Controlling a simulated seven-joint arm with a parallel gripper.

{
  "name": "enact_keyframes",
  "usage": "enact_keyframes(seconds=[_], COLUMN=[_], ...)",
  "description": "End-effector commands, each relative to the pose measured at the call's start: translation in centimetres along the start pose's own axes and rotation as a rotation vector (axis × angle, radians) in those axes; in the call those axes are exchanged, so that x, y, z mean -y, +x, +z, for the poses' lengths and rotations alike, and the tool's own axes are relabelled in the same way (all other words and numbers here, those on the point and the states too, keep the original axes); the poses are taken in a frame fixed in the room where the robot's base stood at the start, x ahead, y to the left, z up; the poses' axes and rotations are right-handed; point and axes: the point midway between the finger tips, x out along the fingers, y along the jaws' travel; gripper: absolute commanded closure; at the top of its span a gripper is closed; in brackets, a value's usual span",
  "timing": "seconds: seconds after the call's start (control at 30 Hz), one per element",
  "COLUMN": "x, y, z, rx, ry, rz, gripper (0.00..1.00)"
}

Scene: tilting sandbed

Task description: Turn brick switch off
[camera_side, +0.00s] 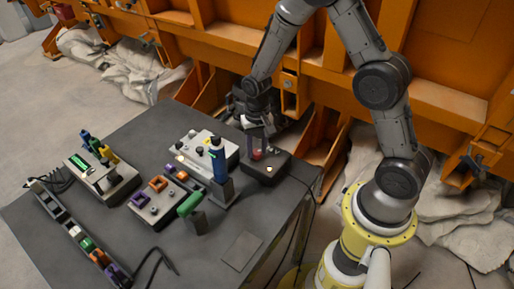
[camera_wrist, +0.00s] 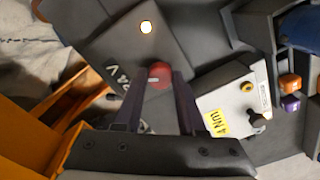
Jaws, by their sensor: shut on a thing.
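A dark grey switch box (camera_side: 267,172) with a red knob (camera_side: 257,154) stands at the back right of the table. The box also shows in the wrist view (camera_wrist: 150,50), where a white light on its top glows; the light shows in the side view too. My gripper (camera_side: 256,147) points down at the box from above. In the wrist view the red knob (camera_wrist: 160,73) sits between the tips of my gripper (camera_wrist: 160,82), which is shut on it. The fingers hide the knob's sides.
A white box (camera_side: 203,152) with knobs stands to the left of the switch box. A blue-handled tool (camera_side: 217,158) and a green handle (camera_side: 190,203) stand nearby. Boxes with colored parts (camera_side: 103,173) are at left. An orange frame rises behind.

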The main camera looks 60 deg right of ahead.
Motion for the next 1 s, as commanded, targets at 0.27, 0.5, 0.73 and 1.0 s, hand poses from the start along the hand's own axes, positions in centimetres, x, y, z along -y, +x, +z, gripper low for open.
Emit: enact_keyframes(seconds=[0.27,0.5,0.73,1.0], x=[-0.03,-0.01,0.01,-0.01], y=[-0.02,-0.05,-0.10,-0.09], z=[0.01,-0.01,-0.04,-0.02], rx=[0.001,0.000,-0.001,0.000], ry=[-0.061,-0.225,-0.440,-0.691], rz=[0.000,0.000,0.000,0.000], gripper=[1.00,1.00,1.00,1.00])
